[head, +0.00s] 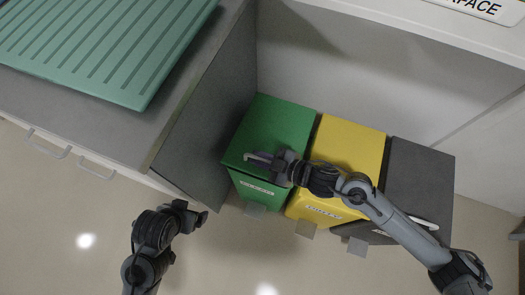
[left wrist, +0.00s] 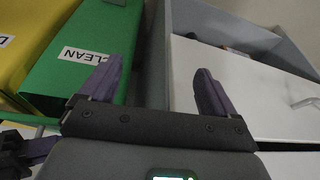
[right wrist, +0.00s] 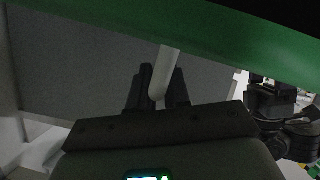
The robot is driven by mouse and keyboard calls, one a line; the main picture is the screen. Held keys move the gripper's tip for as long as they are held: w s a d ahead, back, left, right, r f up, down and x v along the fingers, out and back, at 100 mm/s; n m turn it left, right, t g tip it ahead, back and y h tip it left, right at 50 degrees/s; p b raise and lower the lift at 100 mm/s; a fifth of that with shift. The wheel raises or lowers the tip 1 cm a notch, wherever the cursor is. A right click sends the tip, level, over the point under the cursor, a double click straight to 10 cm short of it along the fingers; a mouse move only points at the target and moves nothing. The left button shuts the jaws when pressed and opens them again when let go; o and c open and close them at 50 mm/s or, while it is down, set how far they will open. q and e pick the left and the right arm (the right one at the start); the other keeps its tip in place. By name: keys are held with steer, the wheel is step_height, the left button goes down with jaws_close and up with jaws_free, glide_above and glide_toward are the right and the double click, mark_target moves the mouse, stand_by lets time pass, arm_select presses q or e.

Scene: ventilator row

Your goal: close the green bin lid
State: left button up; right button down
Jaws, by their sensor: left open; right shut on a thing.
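The green bin (head: 258,190) stands at the left of the bin row, against the grey cabinet side. Its green lid (head: 278,122) covers the top; I cannot tell whether a small gap is left under it. My right gripper (head: 262,160) is at the lid's front edge. In the right wrist view my right gripper (right wrist: 157,92) is shut on a pale bar handle (right wrist: 167,60) below the green edge. My left gripper (head: 192,212) is open and empty, low and left of the bin. The left wrist view shows the bin's front with a CLEAN label (left wrist: 83,55).
A yellow bin (head: 350,145) and a dark grey bin (head: 422,170) stand to the right, under my right arm. Grey pedals (head: 306,229) stick out in front. A cabinet with a ribbed green tray (head: 105,45) is at left. The floor in front is clear.

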steer(key=shift+f, duration=0.2)
steer(key=c, duration=1.4)
jaws_free()
steer(key=shift+c, duration=0.2)
arm_select(q)
steer(key=shift+d, duration=0.15)
arm_select(e)
steer(key=shift+r, duration=0.1)
